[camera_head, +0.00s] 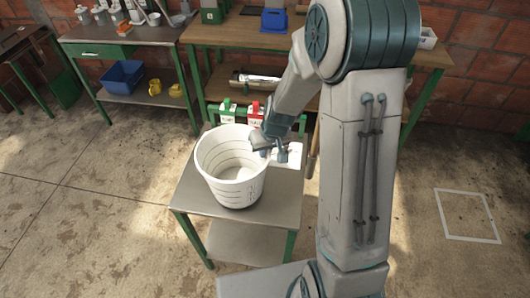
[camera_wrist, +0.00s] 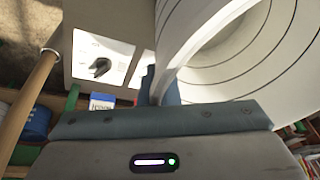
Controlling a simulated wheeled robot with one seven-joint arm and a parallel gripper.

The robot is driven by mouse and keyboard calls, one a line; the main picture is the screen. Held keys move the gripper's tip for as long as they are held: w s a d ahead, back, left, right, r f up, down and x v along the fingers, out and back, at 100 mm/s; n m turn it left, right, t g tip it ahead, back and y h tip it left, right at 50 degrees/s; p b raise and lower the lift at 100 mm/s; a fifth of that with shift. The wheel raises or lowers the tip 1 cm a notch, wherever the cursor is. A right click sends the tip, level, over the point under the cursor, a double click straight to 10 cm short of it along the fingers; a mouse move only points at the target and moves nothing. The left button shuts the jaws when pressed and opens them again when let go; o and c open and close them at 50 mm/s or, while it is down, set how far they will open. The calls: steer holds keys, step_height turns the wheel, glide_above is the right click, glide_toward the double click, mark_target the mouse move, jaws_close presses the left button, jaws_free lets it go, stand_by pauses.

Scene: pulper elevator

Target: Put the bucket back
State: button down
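The white bucket (camera_head: 222,185), with dark rings inside, stands upright on a small metal-topped table (camera_head: 190,190) with green legs. My gripper (camera_head: 272,148) is at the bucket's right rim in the head view. In the wrist view the bucket (camera_wrist: 225,75) fills the upper right, and the blue fingers (camera_wrist: 158,88) sit close together with the rim between them. The gripper looks shut on the rim; the fingertips are partly hidden. The bucket looks to be resting on the table.
A white panel with a dark knob (camera_wrist: 100,65) is beside the bucket. Workbenches (camera_head: 130,36) line the brick wall. A white square outline (camera_head: 440,213) marks open floor at the right.

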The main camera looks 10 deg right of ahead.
steer(key=shift+f, duration=0.9)
steer(key=shift+f, duration=0.15)
steer(key=c, duration=1.7)
jaws_free()
steer(key=shift+r, duration=0.2)
steer(key=v, duration=1.2)
steer(key=shift+m+h, duration=0.8)
steer(key=shift+m, duration=0.1)
steer(key=s+d+r, duration=0.1)
steer(key=s+r, duration=0.2)
steer(key=s, duration=0.3)
steer(key=s+r, duration=0.3)
steer(key=s, duration=0.3)
steer(key=s+d+r, duration=0.1)
steer(key=s+r, duration=0.2)
steer(key=s, duration=0.3)
steer(key=shift+d, duration=0.35)
